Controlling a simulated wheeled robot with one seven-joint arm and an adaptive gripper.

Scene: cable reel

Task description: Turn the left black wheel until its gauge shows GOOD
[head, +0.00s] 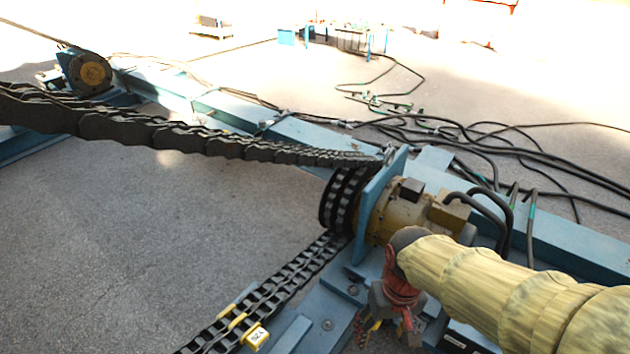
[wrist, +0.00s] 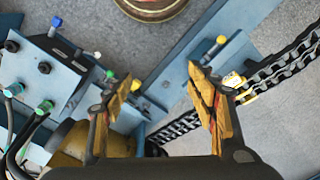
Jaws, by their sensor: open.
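My gripper (wrist: 165,78) is open, with nothing between its two yellow-brown fingers in the wrist view. In the head view it (head: 392,318) hangs low at the end of my sleeved arm, beside the yellow motor, partly hidden. In the wrist view a blue-grey block (wrist: 40,85) at the left carries small black knobs (wrist: 44,67) and coloured caps. I cannot tell whether a knob there is the left black wheel. No gauge and no GOOD reading can be made out in either view. The gripper touches none of the knobs.
The yellow motor (head: 402,214) and chain sprocket (head: 342,203) stand beside my arm. A heavy chain (head: 180,136) crosses left, and another (head: 270,298) runs low. Black cables (head: 470,140) lie behind the blue frame (head: 575,243). A round yellow-red part (wrist: 150,8) shows at the wrist view's top.

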